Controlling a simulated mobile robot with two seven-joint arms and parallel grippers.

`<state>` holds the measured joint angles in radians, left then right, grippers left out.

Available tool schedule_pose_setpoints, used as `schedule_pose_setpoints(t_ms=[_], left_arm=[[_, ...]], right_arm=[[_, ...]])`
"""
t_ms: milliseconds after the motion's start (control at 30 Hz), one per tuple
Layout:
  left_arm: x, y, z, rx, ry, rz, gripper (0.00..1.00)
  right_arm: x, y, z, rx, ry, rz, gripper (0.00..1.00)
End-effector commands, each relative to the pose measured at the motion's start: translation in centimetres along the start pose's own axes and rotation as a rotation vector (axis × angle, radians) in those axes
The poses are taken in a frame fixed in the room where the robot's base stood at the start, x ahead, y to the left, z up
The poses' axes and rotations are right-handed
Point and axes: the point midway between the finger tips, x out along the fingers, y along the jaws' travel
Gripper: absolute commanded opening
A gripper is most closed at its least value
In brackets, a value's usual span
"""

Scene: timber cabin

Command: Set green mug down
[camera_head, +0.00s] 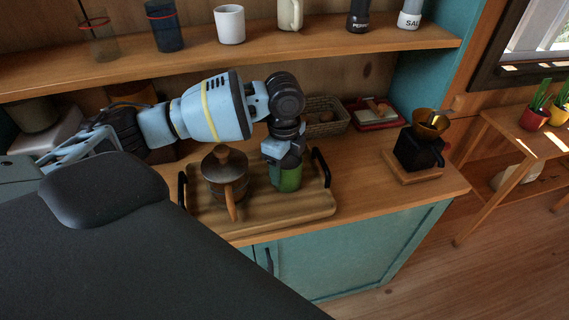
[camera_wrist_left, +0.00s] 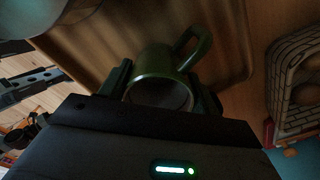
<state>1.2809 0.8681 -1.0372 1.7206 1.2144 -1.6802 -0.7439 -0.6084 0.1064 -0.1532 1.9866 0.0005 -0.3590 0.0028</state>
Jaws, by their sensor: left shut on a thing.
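The green mug (camera_head: 287,179) is at the right part of a wooden tray (camera_head: 265,221) with black handles on the counter. My left gripper (camera_head: 285,160) comes down on the mug from above and is shut on it. In the left wrist view the mug (camera_wrist_left: 161,76) sits between the two fingers (camera_wrist_left: 163,88), with its handle pointing up and right. The mug looks upright, on or just above the tray; I cannot tell if its base touches. My right gripper is not in view.
A brown pot with a wooden handle (camera_head: 225,172) stands left of the mug on the tray. A basket (camera_head: 325,116), a red tray (camera_head: 374,115) and a coffee dripper stand (camera_head: 419,150) are on the counter. A shelf (camera_head: 270,48) with cups runs above.

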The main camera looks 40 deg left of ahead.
Motion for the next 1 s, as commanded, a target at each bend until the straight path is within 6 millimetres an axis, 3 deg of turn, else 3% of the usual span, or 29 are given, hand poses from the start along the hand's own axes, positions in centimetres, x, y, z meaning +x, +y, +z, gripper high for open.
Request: schedule_pose_setpoints(t_ms=[267, 300, 433, 767, 1000], left_arm=[[0.1, 0.0, 0.0, -0.001, 0.000, -0.002, 0.34], [0.1, 0.0, 0.0, -0.001, 0.000, -0.002, 0.66], [0.2, 0.0, 0.0, 0.000, 0.000, -0.001, 0.83], [0.0, 0.0, 0.0, 0.000, 0.000, -0.001, 0.85], [-3.2, -0.1, 0.0, 0.000, 0.000, -0.006, 0.85]], right_arm=[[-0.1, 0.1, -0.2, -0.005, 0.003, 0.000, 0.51], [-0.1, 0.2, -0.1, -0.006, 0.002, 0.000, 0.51], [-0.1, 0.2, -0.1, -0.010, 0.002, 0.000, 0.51], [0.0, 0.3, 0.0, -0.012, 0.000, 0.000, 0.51], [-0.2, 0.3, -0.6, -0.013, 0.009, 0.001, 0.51]])
